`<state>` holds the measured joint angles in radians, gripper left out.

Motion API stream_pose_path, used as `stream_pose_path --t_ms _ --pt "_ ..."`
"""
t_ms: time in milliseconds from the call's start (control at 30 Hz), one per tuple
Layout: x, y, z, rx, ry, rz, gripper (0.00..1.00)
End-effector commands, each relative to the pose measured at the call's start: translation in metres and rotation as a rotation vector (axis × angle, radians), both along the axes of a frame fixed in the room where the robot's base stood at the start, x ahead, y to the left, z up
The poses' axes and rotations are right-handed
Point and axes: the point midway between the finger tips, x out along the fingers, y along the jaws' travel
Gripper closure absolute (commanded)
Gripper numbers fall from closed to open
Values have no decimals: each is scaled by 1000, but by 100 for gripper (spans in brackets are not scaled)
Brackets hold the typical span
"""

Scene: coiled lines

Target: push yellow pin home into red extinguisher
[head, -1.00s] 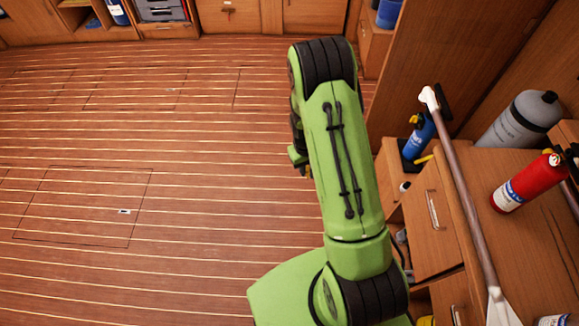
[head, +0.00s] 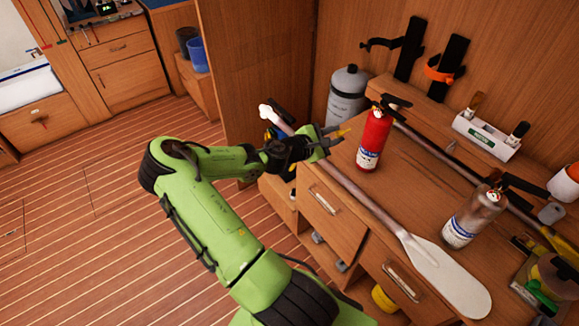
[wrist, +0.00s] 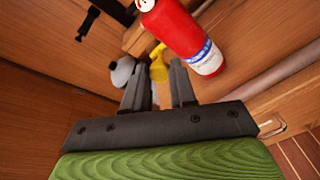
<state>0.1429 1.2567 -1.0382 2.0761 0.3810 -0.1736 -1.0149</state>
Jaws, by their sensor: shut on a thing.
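The red extinguisher (head: 374,140) stands upright on the wooden counter, with a black handle on top and a white-and-blue label. In the wrist view the red extinguisher (wrist: 185,35) is just beyond my fingers, its top cut off by the frame edge. My gripper (head: 328,140) is at the counter's left edge, left of the extinguisher, shut on the yellow pin (head: 343,132). The yellow pin (wrist: 158,64) shows beyond the fingertips in the wrist view. The pin's tip points toward the extinguisher's upper part; a gap seems to remain between them. The pin's hole cannot be made out.
A grey cylinder (head: 347,95) stands behind. A paddle (head: 440,270) lies along the counter's front, its shaft passing below my gripper. A clear-grey extinguisher (head: 474,217) stands to the right. A white caddy (head: 487,135) sits at the back. Floor at left is clear.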

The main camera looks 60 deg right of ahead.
Motion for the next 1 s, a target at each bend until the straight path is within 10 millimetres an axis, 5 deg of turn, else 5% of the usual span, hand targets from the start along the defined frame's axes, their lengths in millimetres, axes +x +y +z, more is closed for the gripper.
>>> stream_pose_path --t_ms 100,233,1000 --pt "-20 -14 37 -78 35 7 100" --pt "-28 -19 56 -112 50 11 100" --pt "-54 -74 58 -115 50 11 100"
